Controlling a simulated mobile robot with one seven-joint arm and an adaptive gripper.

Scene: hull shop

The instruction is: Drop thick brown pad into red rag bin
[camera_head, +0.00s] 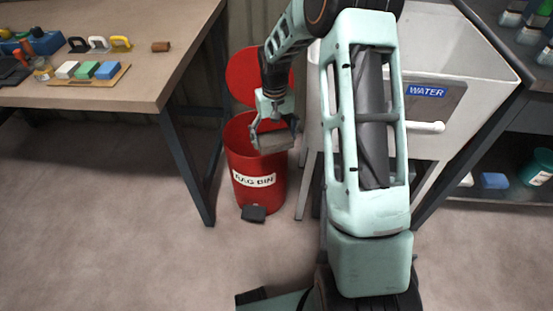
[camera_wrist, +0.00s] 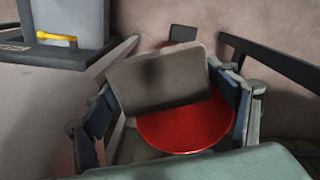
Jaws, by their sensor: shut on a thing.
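The red rag bin (camera_head: 258,180) stands on the floor between the workbench and the white sink, labelled RAG BIN, with its red lid (camera_head: 246,76) raised behind it. My gripper (camera_head: 273,138) is over the bin's opening, shut on a thick grey-brown pad (camera_head: 275,143). In the wrist view the pad (camera_wrist: 158,80) sits tilted between the fingers (camera_wrist: 170,108), apart from the bin's surfaces as far as I can see. Behind it the red round surface of the bin (camera_wrist: 185,128) shows; the pad hides part of it. The bin's inside is mostly hidden in the head view.
The workbench (camera_head: 120,85) at the left bears sponges on a board (camera_head: 90,82), handled tools and a small brown block (camera_head: 160,47). The white water sink (camera_head: 450,60) stands close right of the bin. A black foot pedal (camera_head: 254,213) juts from the bin's base. Floor in front is clear.

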